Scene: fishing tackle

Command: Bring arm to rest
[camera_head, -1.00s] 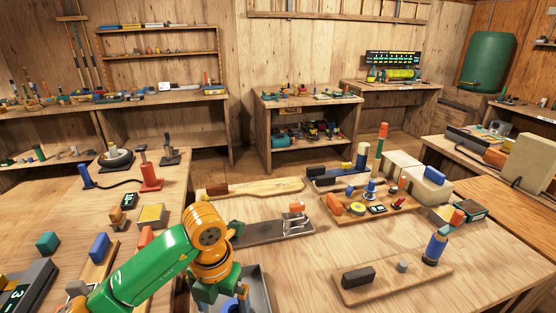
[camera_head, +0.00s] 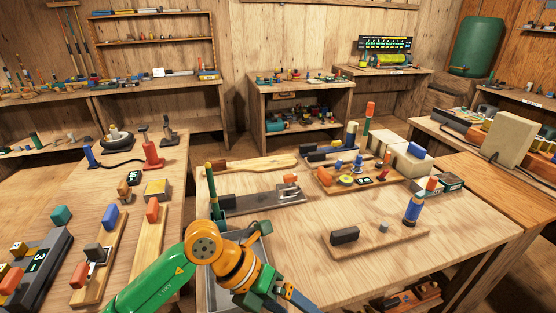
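My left arm, green with an orange wrist, comes in from the bottom left. Its wrist hangs over the near left edge of the middle workbench (camera_head: 300,240), partly in front of a grey tray (camera_head: 264,238). The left gripper (camera_head: 290,300) is at the bottom of the picture, blue-grey and partly cut off, so its fingers cannot be made out clearly. My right arm and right gripper are not in view.
A green rod (camera_head: 211,185) stands upright near the tray. A board with a blue float (camera_head: 412,210) lies on the right of the bench. The left bench (camera_head: 140,220) holds wooden boards and several small blocks. Bare wood lies at the bench's front middle.

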